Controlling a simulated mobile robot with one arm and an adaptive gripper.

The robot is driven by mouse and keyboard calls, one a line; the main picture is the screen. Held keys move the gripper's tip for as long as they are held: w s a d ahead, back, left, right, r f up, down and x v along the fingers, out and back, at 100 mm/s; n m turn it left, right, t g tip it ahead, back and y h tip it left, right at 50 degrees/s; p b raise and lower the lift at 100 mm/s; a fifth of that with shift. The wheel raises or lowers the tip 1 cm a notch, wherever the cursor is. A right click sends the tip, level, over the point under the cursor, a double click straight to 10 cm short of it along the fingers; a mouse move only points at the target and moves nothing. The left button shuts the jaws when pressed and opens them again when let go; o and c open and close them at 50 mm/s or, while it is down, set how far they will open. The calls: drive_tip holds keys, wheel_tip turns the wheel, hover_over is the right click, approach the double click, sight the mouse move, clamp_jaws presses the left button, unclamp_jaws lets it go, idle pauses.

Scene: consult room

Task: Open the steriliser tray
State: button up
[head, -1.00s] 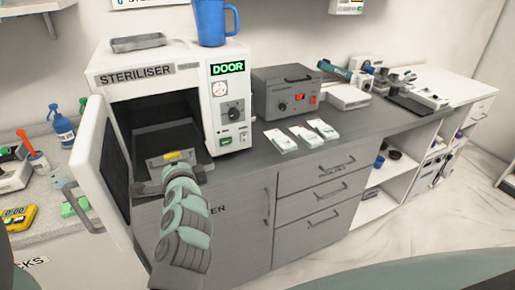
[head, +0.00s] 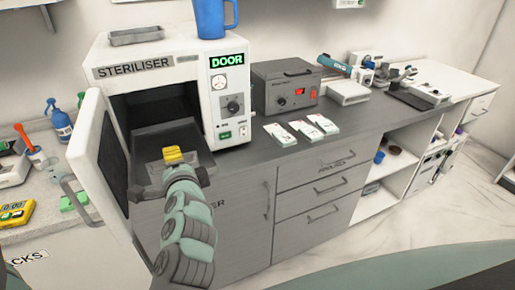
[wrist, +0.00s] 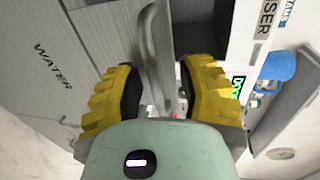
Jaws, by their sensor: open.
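The white steriliser (head: 185,58) stands on the counter with its door (head: 90,140) swung open to the left. The dark steriliser tray (head: 158,142) shows at the front of the chamber; how far out it sits is hard to tell. My gripper (head: 172,158) is at the tray's front, with one yellow finger visible and the other hidden. In the wrist view, my gripper (wrist: 160,75) is open, its two yellow fingers on either side of a curved grey handle bar (wrist: 152,48). Gaps show beside the bar.
The open door, with its own handle (head: 68,180), stands close to the left of my arm. A blue mug (head: 210,18) and a small metal tray (head: 136,36) rest on top of the steriliser. Drawers (head: 318,190) are on the right.

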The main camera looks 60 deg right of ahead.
drive_tip(key=v, duration=1.2)
idle(0.6)
